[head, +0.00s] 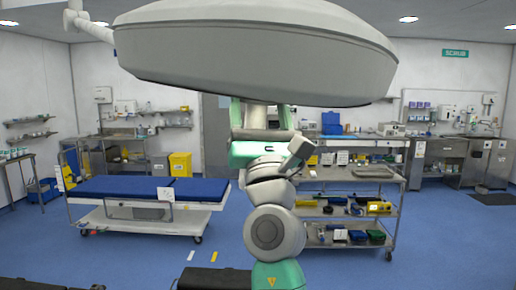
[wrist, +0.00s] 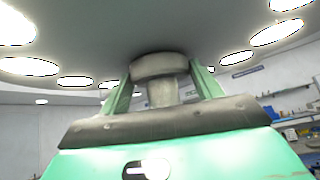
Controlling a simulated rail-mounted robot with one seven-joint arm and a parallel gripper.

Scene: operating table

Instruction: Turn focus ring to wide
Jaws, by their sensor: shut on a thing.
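The large grey surgical lamp head (head: 255,55) hangs across the top of the head view. Its underside with several bright round lights fills the top of the wrist view (wrist: 110,25). The grey focus ring (wrist: 160,66) sits under the middle of the lamp, above a narrower stem (wrist: 163,95). My gripper (wrist: 163,75) reaches up from below, one green finger on each side, shut on the ring. In the head view my gripper (head: 262,112) is just under the lamp's lower edge; the ring is small there. Any setting marks on the ring are not legible.
A bed with a blue mattress (head: 150,188) stands at the left. A steel cart (head: 345,211) with several tools and bins stands at the right, behind my arm. Open blue floor (head: 135,258) lies in front of the bed.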

